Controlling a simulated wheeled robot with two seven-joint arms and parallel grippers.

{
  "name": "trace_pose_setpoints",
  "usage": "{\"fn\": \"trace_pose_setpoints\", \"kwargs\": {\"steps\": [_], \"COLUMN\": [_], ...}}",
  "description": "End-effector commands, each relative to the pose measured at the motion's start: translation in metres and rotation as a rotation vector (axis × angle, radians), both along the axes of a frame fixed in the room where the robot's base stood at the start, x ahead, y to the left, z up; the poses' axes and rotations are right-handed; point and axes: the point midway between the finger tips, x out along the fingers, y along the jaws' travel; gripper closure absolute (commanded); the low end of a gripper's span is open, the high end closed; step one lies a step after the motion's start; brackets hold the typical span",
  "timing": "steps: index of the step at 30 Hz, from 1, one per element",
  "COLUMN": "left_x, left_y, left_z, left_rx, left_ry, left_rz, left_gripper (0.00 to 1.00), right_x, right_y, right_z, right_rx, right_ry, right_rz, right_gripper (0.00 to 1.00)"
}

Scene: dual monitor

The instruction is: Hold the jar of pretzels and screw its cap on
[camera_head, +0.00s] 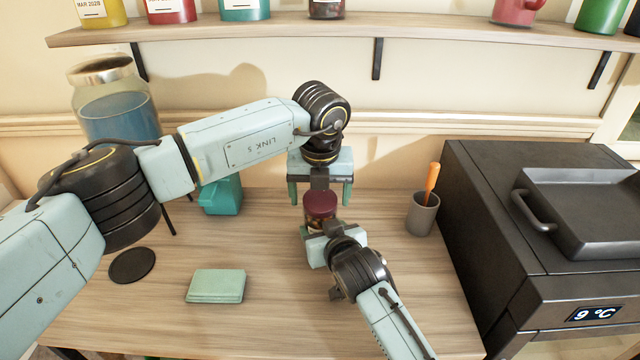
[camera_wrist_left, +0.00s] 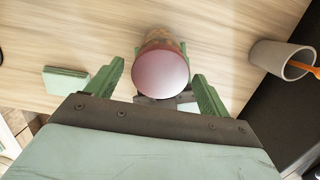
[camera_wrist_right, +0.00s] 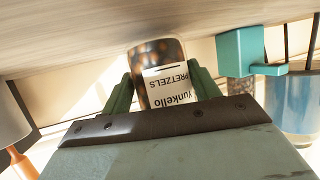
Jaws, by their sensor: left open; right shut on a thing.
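The jar of pretzels (camera_wrist_right: 165,75) has a white label and stands at the middle of the table. Its dark red cap (camera_head: 320,204) sits on top; whether it is tight cannot be told. My right gripper (camera_wrist_right: 160,82) is shut on the jar's body from the front side. In the head view the right gripper (camera_head: 318,240) hides most of the jar. My left gripper (camera_head: 320,197) points down over the jar, open, one finger on each side of the cap. In the left wrist view the round cap (camera_wrist_left: 160,75) lies between the open fingers with gaps.
A grey cup (camera_head: 422,215) with an orange utensil stands to the right, beside a black appliance (camera_head: 480,220). A folded green cloth (camera_head: 215,287) and a black coaster (camera_head: 132,266) lie front left. A teal object (camera_head: 222,196) and a large glass dispenser (camera_head: 115,108) stand behind my left arm.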

Motion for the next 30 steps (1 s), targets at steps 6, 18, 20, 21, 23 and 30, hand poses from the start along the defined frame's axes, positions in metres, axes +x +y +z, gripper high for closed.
{"fn": "trace_pose_setpoints", "kwargs": {"steps": [6, 18, 20, 21, 23, 30], "left_x": [0.0001, 0.0002, 0.0002, 0.0003, 0.0004, 0.0007], "left_y": [-0.0001, 0.0001, 0.0002, 0.0002, 0.0003, 0.0005], "left_z": [-0.0009, -0.0006, -0.0005, -0.0005, -0.0001, -0.0005], "left_rx": [0.0, 0.0, 0.0, 0.002, 0.009, 0.064], "left_ry": [0.0, 0.0, 0.0, -0.001, -0.001, 0.002], "left_rz": [0.0, 0.0, -0.001, -0.01, -0.047, -0.387], "left_gripper": [0.19, 0.65, 0.65, 0.65, 0.65, 0.65], "right_x": [0.0003, 0.0005, 0.0005, 0.0005, 0.0005, 0.0005], "right_y": [0.0002, 0.0002, 0.0001, 0.0001, 0.0001, -0.0001], "right_z": [0.0015, 0.0014, 0.0014, 0.0014, 0.0014, 0.0012], "right_rx": [0.001, 0.001, 0.002, 0.002, 0.002, 0.002], "right_ry": [-0.003, -0.003, -0.003, -0.003, -0.003, -0.003], "right_rz": [0.0, 0.0, 0.0, 0.0, 0.0, 0.0], "right_gripper": [1.0, 1.0, 1.0, 1.0, 1.0, 1.0]}}
